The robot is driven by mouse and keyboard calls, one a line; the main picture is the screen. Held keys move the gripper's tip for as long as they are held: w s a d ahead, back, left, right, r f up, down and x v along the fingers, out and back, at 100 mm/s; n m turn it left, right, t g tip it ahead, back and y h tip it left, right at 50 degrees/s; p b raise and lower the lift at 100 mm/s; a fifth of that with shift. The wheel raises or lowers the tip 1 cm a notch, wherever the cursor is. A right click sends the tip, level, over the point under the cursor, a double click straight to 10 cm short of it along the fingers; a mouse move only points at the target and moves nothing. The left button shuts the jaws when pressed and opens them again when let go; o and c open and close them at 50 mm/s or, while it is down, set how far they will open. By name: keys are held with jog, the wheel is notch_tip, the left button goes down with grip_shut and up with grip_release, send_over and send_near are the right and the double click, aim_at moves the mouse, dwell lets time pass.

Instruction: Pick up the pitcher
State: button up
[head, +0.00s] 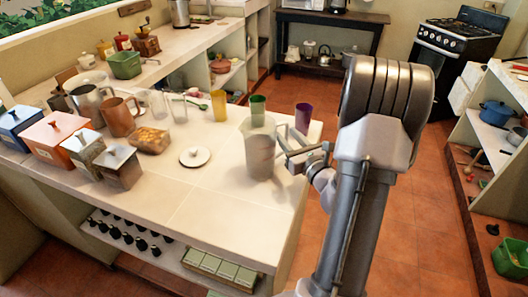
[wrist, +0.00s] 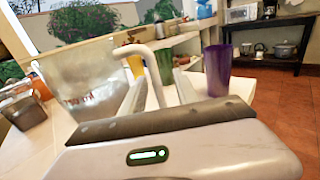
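The pitcher (head: 260,157) is clear and greyish and stands upright near the right end of the white counter. Its handle faces right, toward my gripper (head: 290,155). In the wrist view the pitcher (wrist: 85,85) fills the left side, with red marking on its wall. Its handle (wrist: 153,75) comes down between my two pale fingers, which are apart. My gripper (wrist: 160,95) is open at the handle; I cannot tell whether either finger touches it.
A purple cup (head: 303,118), a green cup (head: 258,110) and a yellow cup (head: 219,107) stand behind the pitcher. A white lid (head: 195,156) lies to its left. A brown jug (head: 118,117) and canisters stand farther left. The counter front is clear.

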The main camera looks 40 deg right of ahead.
jog(key=x, duration=0.3)
jog(key=shift+w+a, duration=0.1)
jog(key=shift+w, duration=0.2)
grip_shut()
dwell(1.1)
